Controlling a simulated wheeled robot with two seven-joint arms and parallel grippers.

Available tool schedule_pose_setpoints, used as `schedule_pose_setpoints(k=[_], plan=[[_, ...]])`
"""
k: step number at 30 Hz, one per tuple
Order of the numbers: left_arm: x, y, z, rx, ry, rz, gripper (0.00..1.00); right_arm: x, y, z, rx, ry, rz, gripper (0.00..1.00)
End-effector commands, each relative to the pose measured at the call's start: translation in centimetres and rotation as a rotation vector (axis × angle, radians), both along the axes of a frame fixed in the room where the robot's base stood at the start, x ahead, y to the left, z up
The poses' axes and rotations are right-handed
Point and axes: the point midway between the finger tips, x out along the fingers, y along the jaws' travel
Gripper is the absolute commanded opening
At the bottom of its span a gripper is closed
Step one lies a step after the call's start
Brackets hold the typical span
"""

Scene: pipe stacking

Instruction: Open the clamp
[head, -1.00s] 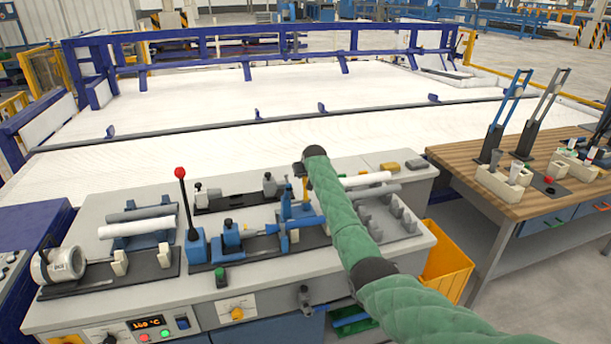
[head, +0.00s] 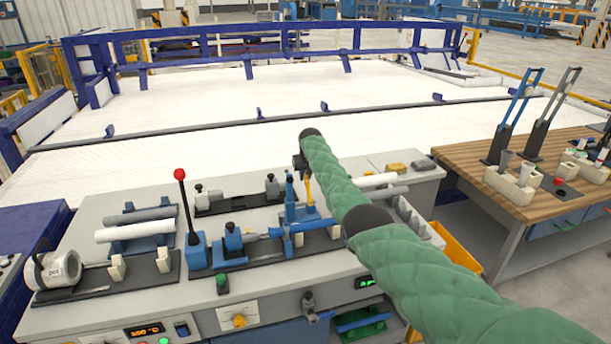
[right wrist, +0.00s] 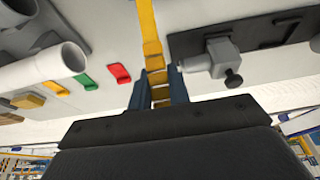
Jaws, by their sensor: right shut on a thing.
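The clamp (head: 292,207) is a blue fixture on the front bench, with a yellow lever (head: 308,188) standing roughly upright at its right side. My right gripper (head: 301,162), at the end of the green-sleeved arm, is over the clamp, and its fingers are mostly hidden in the head view. In the right wrist view the blue fingers of my right gripper (right wrist: 160,80) are closed around the yellow lever (right wrist: 151,30). I cannot tell whether the clamp's jaws are open. My left gripper is not in view.
Grey and white pipes (head: 136,230) lie at the bench's left. A red-knobbed lever (head: 181,205) stands left of the clamp. A blue-and-grey tool (head: 285,230) lies in front of the clamp. A wooden table (head: 470,160) stands to the right, with a yellow bin (head: 460,250) between.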

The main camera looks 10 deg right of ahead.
Motion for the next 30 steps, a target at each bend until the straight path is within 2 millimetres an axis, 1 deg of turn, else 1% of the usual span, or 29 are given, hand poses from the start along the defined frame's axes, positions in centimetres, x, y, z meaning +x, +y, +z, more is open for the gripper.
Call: schedule_pose_setpoints(k=[8, 9, 12, 23, 28, 30], plan=[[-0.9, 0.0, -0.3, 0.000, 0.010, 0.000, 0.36, 0.1, -0.1, 0.2, -0.001, -0.004, 0.000, 0.00], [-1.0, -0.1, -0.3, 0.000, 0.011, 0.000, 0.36, 0.1, -0.1, 0.2, 0.000, -0.004, 0.000, 0.22], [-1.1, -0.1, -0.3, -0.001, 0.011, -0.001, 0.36, 0.1, 0.0, 0.2, 0.000, -0.003, 0.000, 0.40], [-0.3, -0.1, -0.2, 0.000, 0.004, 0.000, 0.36, 0.0, 0.0, 0.3, 0.000, -0.002, 0.000, 0.40], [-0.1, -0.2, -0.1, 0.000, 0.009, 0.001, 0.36, -0.3, -0.1, 1.4, 0.000, -0.003, 0.000, 0.40], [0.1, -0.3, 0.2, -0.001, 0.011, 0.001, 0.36, -0.6, -0.1, 2.0, 0.000, -0.003, 0.000, 0.40]])
